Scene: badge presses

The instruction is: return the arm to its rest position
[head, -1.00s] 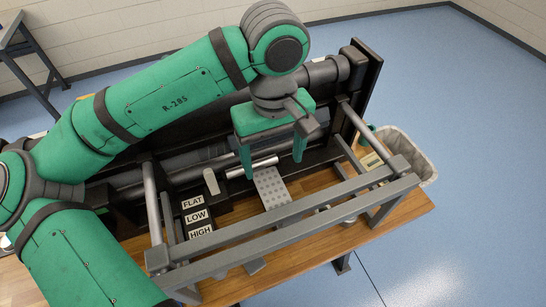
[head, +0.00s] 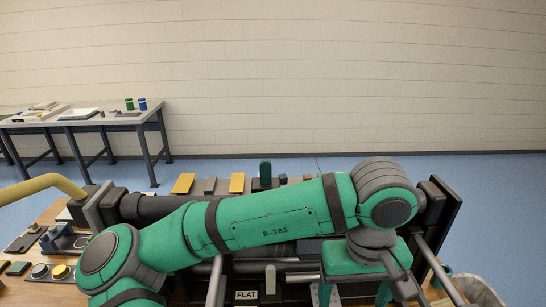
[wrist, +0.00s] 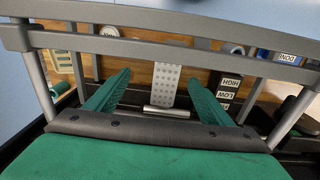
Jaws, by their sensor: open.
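My green arm (head: 265,222) reaches across the lower part of the head view. My gripper (head: 352,297) hangs at the right end of it, its lower part cut off by the frame edge. In the wrist view my gripper (wrist: 160,80) has its two green fingers wide apart with nothing between them held. A perforated light plate (wrist: 166,84) and a silver bar (wrist: 166,111) lie beyond and between the fingers. The gripper is inside the press frame, behind its grey rails (wrist: 165,45).
Black blocks labelled FLAT, LOW and HIGH (wrist: 228,92) stand beside the right finger in the wrist view. A second table (head: 85,120) stands back left by the wall.

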